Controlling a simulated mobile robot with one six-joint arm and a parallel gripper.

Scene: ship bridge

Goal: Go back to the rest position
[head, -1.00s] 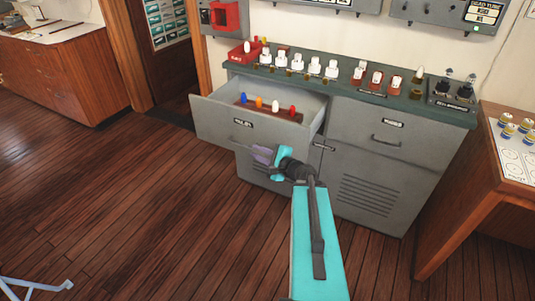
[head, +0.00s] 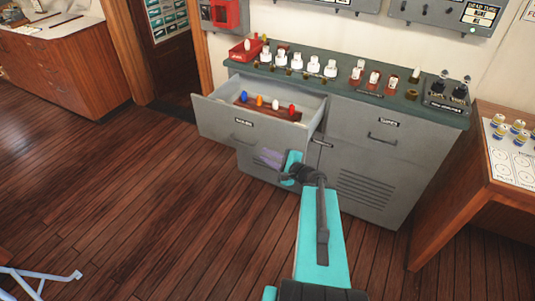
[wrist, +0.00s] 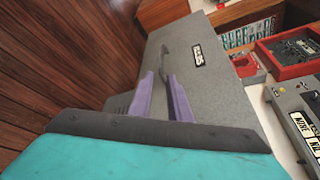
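My gripper (head: 270,158) is in front of the grey cabinet (head: 372,190), just below the front of the open drawer (head: 225,126). In the wrist view its two purple fingers (wrist: 162,97) stand apart with nothing seen between them. A drawer handle (wrist: 164,62) and its label show beyond the fingertips, and the fingers look clear of it. The drawer is pulled out and holds a row of coloured pegs: blue, orange, white and red.
A wooden desk (head: 475,190) stands at the right, another (head: 75,75) at the far left. The wooden floor (head: 150,210) to the left is mostly clear.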

